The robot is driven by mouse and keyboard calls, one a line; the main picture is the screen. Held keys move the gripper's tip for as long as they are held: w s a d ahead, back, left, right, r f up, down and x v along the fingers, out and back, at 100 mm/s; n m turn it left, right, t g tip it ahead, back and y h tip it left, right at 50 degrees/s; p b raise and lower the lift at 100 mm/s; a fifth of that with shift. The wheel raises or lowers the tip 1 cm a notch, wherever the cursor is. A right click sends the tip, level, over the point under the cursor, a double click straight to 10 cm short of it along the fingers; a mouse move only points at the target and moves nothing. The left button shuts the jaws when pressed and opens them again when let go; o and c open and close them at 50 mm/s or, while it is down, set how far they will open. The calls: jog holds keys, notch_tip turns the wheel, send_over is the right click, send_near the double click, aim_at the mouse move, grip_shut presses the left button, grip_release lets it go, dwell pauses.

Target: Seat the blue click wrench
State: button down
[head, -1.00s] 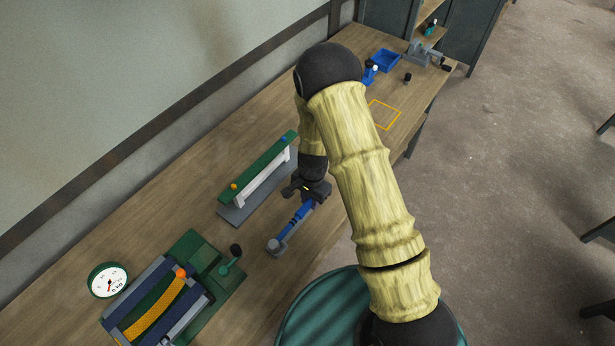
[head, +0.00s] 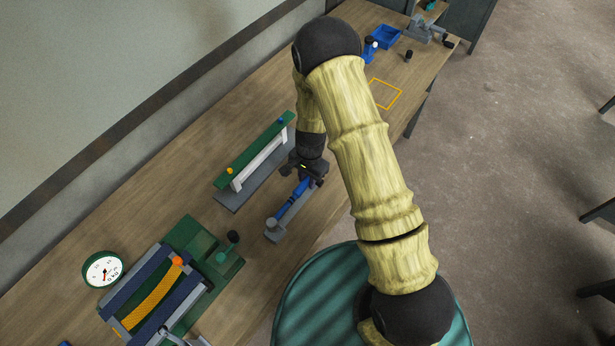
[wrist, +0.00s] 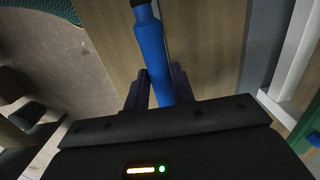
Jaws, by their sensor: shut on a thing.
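The blue click wrench (head: 290,205) has a blue handle with a dark band and a grey end at the lower left. My gripper (head: 306,176) is shut on its handle, near the upper-right end in the head view. In the wrist view the blue handle (wrist: 152,55) passes between the two dark fingers (wrist: 158,90). Grey surface shows beside and under the grey end; I cannot tell whether the wrench touches it. A rack with a green top rail (head: 255,150), white supports and a grey base stands just left of my gripper. An orange knob (head: 230,171) and a blue knob (head: 281,120) sit on the rail.
A green fixture (head: 205,245) with an orange-yellow strap and a round dial (head: 103,269) stand at the lower left. A blue bin (head: 386,37), a grey vise (head: 428,28) and a yellow outlined square (head: 385,93) are farther up the bench. A ribbed green drum (head: 310,300) stands below the bench edge.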

jog(key=shift+w+d+f+b, duration=0.15)
jog(key=shift+f+b, duration=0.55)
jog(key=shift+f, duration=0.55)
jog(key=shift+r, duration=0.1)
jog(key=shift+a, duration=0.25)
jog(key=shift+d+f+b, duration=0.1)
jog(key=shift+f+b, duration=0.5)
jog(key=shift+f, duration=0.35)
jog(key=c, duration=1.1)
grip_release()
